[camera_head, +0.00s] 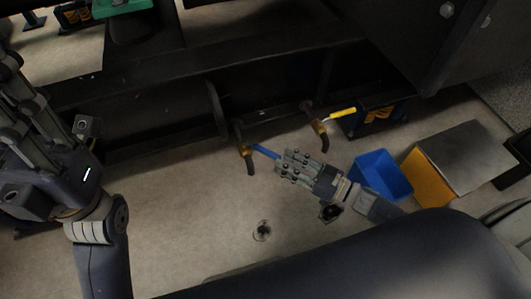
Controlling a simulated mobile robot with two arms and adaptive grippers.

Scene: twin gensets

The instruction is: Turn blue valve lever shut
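The blue valve lever (265,151) sticks out to the right from a brass valve (240,133) low on the dark frame. My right gripper (283,163) is at the lever's free end, its fingers pointing left toward the valve. The fingers overlap the lever tip, and I cannot tell whether they grip it or only touch it. A second valve with a yellow lever (341,113) is to the right of the blue one, apart from my gripper. My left gripper (18,85) is large at the left edge, far from the levers, with its finger opening unclear.
A blue bin (381,174) stands on the floor right of my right gripper, beside a yellow box with a grey top (468,155). The dark genset frame (150,80) runs above the valves. A round floor drain (262,231) lies in open floor.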

